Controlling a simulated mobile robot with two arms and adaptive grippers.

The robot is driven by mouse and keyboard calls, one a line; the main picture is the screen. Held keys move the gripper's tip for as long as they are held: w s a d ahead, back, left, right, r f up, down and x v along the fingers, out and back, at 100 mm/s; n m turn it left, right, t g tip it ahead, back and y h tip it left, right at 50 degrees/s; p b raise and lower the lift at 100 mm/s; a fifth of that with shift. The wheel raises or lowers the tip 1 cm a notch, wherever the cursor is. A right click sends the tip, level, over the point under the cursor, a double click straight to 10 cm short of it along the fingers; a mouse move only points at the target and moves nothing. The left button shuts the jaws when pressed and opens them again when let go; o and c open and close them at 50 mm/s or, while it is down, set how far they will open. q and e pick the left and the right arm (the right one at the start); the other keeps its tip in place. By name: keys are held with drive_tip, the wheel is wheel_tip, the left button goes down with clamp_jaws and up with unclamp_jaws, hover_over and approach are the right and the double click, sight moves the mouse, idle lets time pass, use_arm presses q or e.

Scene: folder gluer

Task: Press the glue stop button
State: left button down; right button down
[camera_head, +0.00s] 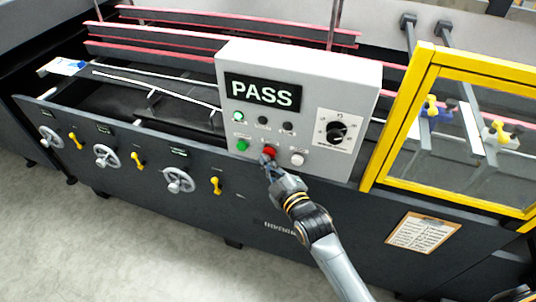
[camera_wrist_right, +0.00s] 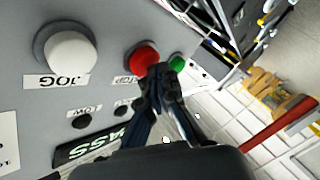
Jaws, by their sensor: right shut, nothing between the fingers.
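The red stop button (camera_head: 270,151) is in the bottom row of the grey control box (camera_head: 355,83), between a green button (camera_head: 243,146) and a white button (camera_head: 297,159). My right gripper (camera_head: 266,161) is shut and empty, with its fingertips at the lower edge of the red button. In the right wrist view the red button (camera_wrist_right: 143,60) shows just past the fingertips (camera_wrist_right: 160,72), which cover part of it and of its label. I cannot tell whether they touch it. The white button (camera_wrist_right: 70,52) labelled JOG is at the left there. My left gripper is not in view.
The box carries a PASS display (camera_head: 262,92), a lit green lamp (camera_head: 238,116) and a black dial (camera_head: 337,130). A yellow-framed guard (camera_head: 398,115) stands to the right. Handwheels (camera_head: 179,180) and yellow levers (camera_head: 216,185) line the machine's front. The floor in front is clear.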

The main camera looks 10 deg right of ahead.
drive_tip(key=shift+w+d, duration=0.15)
drive_tip(key=shift+w, duration=0.1)
drive_tip(key=shift+s, duration=0.2)
idle(0.4)
drive_tip(key=shift+s+a+p, duration=0.4)
drive_tip(key=shift+s+a, duration=0.1)
drive_tip(key=shift+s, duration=0.15)
drive_tip(key=shift+s+a+p, duration=0.3)
drive_tip(key=shift+s+a, duration=0.1)
drive_tip(key=shift+s, duration=0.3)
drive_tip(key=shift+s+a+p, duration=0.25)
drive_tip(key=shift+s+a, duration=0.2)
drive_tip(key=shift+s, duration=0.3)
drive_tip(key=shift+s+a+p, duration=0.3)
drive_tip(key=shift+s+a, duration=0.1)
drive_tip(key=shift+s, duration=0.3)
